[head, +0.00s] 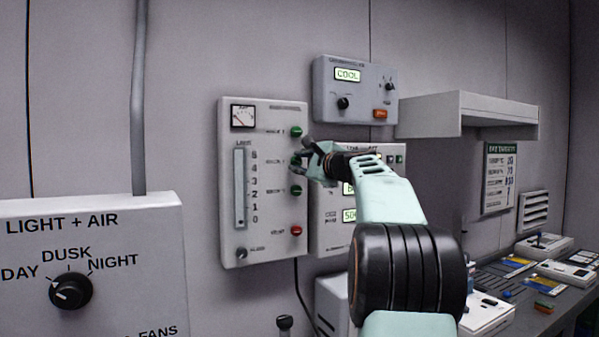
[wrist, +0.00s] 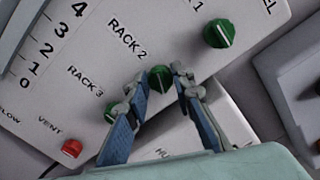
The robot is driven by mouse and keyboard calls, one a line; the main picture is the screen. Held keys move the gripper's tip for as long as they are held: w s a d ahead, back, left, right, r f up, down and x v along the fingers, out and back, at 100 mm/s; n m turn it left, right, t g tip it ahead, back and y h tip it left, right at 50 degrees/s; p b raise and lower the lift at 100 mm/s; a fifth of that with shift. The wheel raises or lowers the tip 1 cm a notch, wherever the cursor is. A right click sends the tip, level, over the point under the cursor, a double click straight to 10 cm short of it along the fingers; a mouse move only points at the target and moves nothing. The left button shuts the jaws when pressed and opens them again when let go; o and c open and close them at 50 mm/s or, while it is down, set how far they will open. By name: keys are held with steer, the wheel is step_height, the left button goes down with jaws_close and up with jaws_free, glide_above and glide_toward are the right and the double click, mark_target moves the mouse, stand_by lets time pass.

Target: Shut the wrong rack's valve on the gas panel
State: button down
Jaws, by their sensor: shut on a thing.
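The gas panel (head: 262,235) is a pale wall box with a dial, a vertical level scale and a column of knobs. My gripper (head: 303,158) is at its middle green knob. In the wrist view my gripper (wrist: 161,80) has its two fingers on either side of the green RACK 2 knob (wrist: 160,73), shut on it. The green RACK 1 knob (wrist: 218,33) is clear of the fingers. The green RACK 3 knob (wrist: 109,117) is partly hidden behind the left finger. The red VENT knob (wrist: 72,148) is at the lower left.
A grey box reading COOL (head: 328,105) hangs above right of the panel. Another panel (head: 330,240) sits right beside it, partly behind my arm. A LIGHT + AIR box (head: 150,250) is at lower left. A shelf (head: 470,105) and a cluttered bench are to the right.

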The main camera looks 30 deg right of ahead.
steer(key=n+b, duration=0.2)
steer(key=n, duration=0.3)
steer(key=shift+f+b, duration=0.15)
steer(key=shift+b, duration=0.25)
stand_by(0.3)
steer(key=c, duration=1.7)
jaws_free()
steer(key=s, duration=1.2)
steer(key=shift+a, duration=0.35)
